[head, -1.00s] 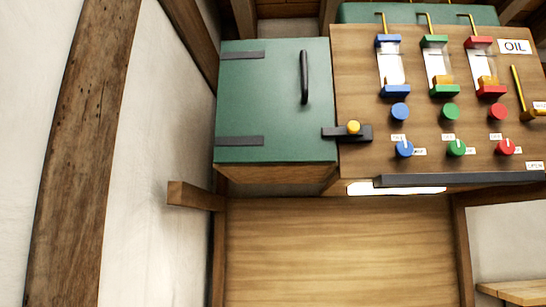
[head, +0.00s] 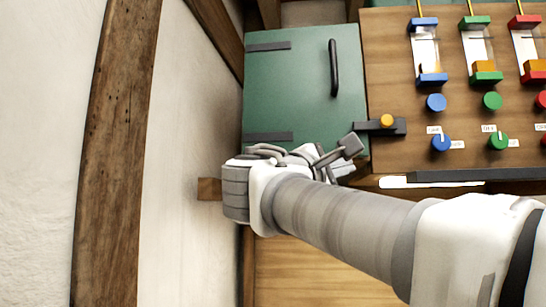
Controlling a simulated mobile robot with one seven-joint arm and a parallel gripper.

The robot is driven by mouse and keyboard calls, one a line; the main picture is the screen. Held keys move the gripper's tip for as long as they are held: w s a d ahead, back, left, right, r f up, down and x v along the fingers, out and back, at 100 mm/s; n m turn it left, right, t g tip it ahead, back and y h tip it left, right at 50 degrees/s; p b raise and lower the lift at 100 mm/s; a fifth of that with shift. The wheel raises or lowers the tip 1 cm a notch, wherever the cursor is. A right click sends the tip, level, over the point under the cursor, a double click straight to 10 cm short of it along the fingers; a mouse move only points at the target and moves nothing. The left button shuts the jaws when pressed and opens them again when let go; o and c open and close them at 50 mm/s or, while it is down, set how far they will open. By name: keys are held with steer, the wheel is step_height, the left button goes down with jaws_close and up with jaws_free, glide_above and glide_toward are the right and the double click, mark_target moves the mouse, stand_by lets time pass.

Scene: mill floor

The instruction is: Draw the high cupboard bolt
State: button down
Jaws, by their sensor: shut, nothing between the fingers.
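The high cupboard (head: 290,90) has a green door with a dark vertical handle (head: 334,68) and two dark hinge straps on its left. The door looks shut. The bolt (head: 386,122) is a dark bar with a yellow knob, lying across the line between the door's right edge and the wooden panel. My gripper (head: 350,146) is in front of the cupboard's lower right corner, just left of and below the bolt. Its fingers look closed and empty, apart from the yellow knob. My wrist hides the lower part of the cupboard.
The wooden panel (head: 390,60) on the right carries blue (head: 436,102), green (head: 492,101) and red knobs, with sight glasses above. A dark rail (head: 470,175) runs along its bottom. A timber post (head: 115,150) and white wall stand left.

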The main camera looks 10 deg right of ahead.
steer(key=shift+t+h, duration=0.4)
steer(key=shift+h, duration=0.3)
steer(key=r, duration=0.1)
steer(key=a+r, duration=0.1)
steer(key=r, duration=0.2)
steer(key=shift+s+a, duration=0.1)
steer(key=shift+a, duration=0.2)
steer(key=shift+d, duration=0.1)
steer(key=p, duration=0.4)
glide_toward(373, 128)
steer(key=w+d, duration=0.1)
steer(key=w, duration=0.1)
steer(key=d, duration=0.1)
steer(key=d+r+p, duration=0.1)
steer(key=shift+s+d+r, duration=0.1)
steer(key=shift+d+r, duration=0.15)
steer(key=shift+r, duration=0.1)
steer(key=shift+d+r, duration=0.15)
steer(key=shift+d, duration=0.4)
